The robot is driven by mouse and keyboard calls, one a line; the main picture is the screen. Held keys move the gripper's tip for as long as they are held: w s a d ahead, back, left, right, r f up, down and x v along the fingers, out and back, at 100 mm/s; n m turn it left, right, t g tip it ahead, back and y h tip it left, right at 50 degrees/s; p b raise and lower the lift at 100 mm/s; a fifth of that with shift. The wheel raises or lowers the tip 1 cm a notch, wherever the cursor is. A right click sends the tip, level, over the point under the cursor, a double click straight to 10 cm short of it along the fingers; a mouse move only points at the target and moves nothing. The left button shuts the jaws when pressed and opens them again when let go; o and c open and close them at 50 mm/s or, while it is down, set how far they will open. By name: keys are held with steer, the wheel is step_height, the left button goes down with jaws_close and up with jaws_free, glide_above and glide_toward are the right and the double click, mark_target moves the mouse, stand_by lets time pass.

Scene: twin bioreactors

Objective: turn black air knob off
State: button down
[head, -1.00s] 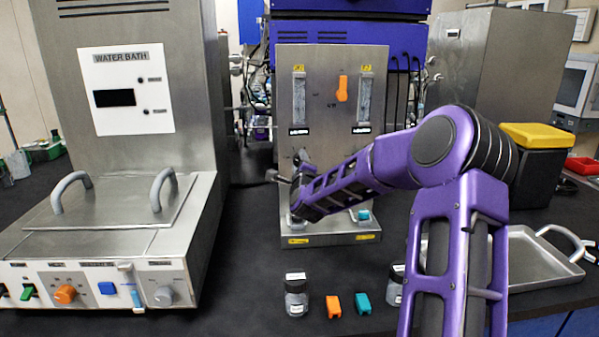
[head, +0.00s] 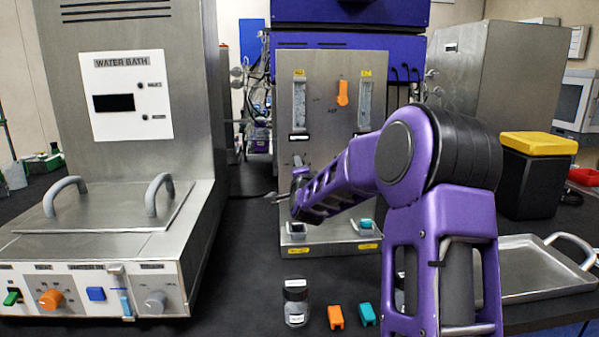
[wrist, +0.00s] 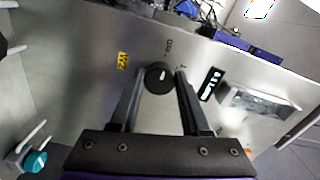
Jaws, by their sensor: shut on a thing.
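The black air knob (wrist: 158,78) is round with a white pointer mark and sits on the steel panel (wrist: 85,50) in the wrist view. My gripper (wrist: 160,82) has one finger on each side of the knob and is shut on it. The white mark points up and slightly right in that view. In the head view my gripper (head: 299,178) is at the left of the upright steel panel (head: 320,70). The knob cannot be made out there, with my gripper and forearm in front of that area.
An orange knob (head: 343,93) sits between two flow gauges high on the panel. The water bath (head: 125,220) stands left. A metal tray (head: 530,270) is at right.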

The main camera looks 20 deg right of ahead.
stand_by(0.4)
steer(key=shift+c, duration=1.9)
jaws_free()
steer(key=v, duration=1.7)
steer(key=shift+s, duration=0.25)
